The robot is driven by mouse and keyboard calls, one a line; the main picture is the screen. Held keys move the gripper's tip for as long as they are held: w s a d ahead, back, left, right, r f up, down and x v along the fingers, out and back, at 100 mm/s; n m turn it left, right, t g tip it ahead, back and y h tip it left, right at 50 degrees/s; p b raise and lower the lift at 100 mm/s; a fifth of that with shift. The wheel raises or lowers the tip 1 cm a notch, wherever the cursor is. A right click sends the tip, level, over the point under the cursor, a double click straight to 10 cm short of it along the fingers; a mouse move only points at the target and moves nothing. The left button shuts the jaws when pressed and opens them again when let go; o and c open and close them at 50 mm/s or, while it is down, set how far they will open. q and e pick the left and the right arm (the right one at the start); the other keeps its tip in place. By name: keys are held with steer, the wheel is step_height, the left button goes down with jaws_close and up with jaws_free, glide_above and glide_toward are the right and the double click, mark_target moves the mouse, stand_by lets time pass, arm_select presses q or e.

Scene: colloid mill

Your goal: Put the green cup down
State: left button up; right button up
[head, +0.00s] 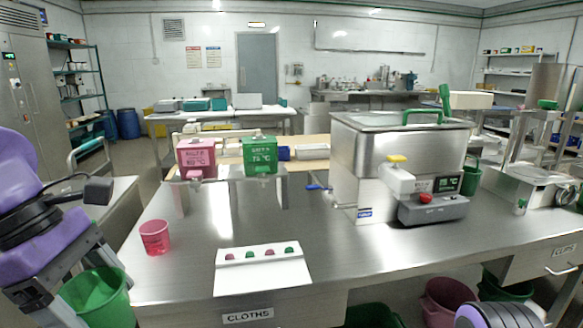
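The green cup (100,302) is at the lower left of the head view, large and close, with its open top facing up. My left gripper (92,280) comes down over it from the left, with grey fingers at either side of its rim, and appears shut on it. The cup is in front of the left end of the steel table (190,270), and its lower part is cut off by the frame. I cannot see anything under it. My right gripper is out of view; only a purple part of my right arm shows at the bottom right.
A pink cup (154,238) stands on the table near its left edge. A white board (262,268) with coloured knobs lies at the front. Pink (196,157) and green (260,155) dispensers and a steel mill (385,150) stand behind. The table between them is clear.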

arm_select(q)
steer(key=w+d+f+m+g+y+p, duration=0.15)
steer(key=w+m+g+p, duration=0.25)
steer(key=w+m, duration=0.75)
steer(key=d+f+m+y+p, duration=0.2)
steer(key=d+f+m+p, duration=0.1)
steer(key=f, duration=0.8)
steer(key=shift+w+d+f+m+g+p, duration=0.25)
steer(key=shift+m+p, duration=0.2)
steer(key=shift+m, duration=0.3)
